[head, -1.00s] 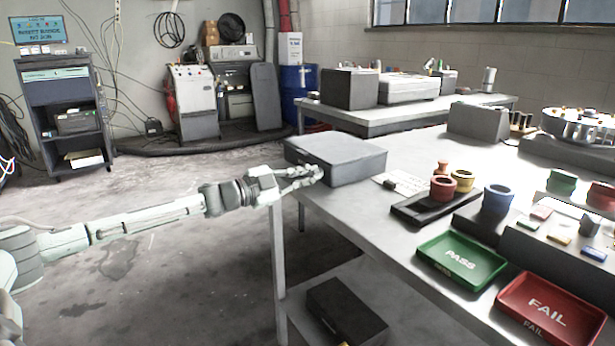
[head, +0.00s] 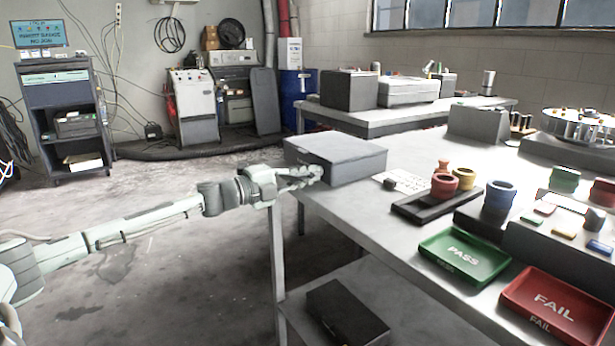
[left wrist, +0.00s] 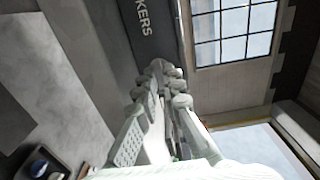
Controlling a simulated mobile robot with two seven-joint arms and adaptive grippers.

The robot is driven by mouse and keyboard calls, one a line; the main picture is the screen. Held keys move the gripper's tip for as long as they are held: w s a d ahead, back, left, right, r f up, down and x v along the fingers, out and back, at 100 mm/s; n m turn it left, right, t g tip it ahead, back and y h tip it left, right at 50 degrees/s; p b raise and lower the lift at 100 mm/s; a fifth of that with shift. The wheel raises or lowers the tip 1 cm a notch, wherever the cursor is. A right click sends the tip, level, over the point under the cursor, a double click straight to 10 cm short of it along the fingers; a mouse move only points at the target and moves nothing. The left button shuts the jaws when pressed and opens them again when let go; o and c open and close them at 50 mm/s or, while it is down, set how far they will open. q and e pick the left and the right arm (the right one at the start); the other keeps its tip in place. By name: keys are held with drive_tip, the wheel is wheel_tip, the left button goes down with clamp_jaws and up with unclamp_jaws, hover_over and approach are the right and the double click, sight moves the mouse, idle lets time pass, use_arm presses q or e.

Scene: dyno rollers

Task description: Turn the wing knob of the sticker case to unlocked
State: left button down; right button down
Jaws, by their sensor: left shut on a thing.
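The grey sticker case (head: 352,160) sits closed on the near left corner of the workbench. My left gripper (head: 318,174) is at the front face of the case, its fingers closed together on the wing knob. The fingers hide the knob, so I cannot tell its angle. In the left wrist view the fingertips (left wrist: 160,72) meet right against the dark case front (left wrist: 150,40), where the letters "KERS" show. My right gripper is not in view.
On the workbench (head: 375,215) are a green PASS tray (head: 462,262), a red FAIL tray (head: 545,318), and a black holder with coloured cups (head: 430,212). A dark box (head: 345,312) lies on the shelf below. The floor left of the bench is clear.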

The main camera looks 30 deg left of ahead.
use_arm(q)
drive_tip(key=shift+a+r, duration=0.1)
drive_tip(key=shift+r, duration=0.15)
drive_tip(key=c, duration=1.7)
unclamp_jaws()
drive_tip(key=shift+f, duration=0.2)
drive_tip(key=shift+s+f, duration=0.25)
drive_tip(key=shift+s, duration=0.05)
drive_tip(key=shift+r+v, duration=0.2)
drive_tip(key=shift+v, duration=1.6)
drive_tip(key=shift+r+v, duration=0.15)
drive_tip(key=shift+v, duration=1.7)
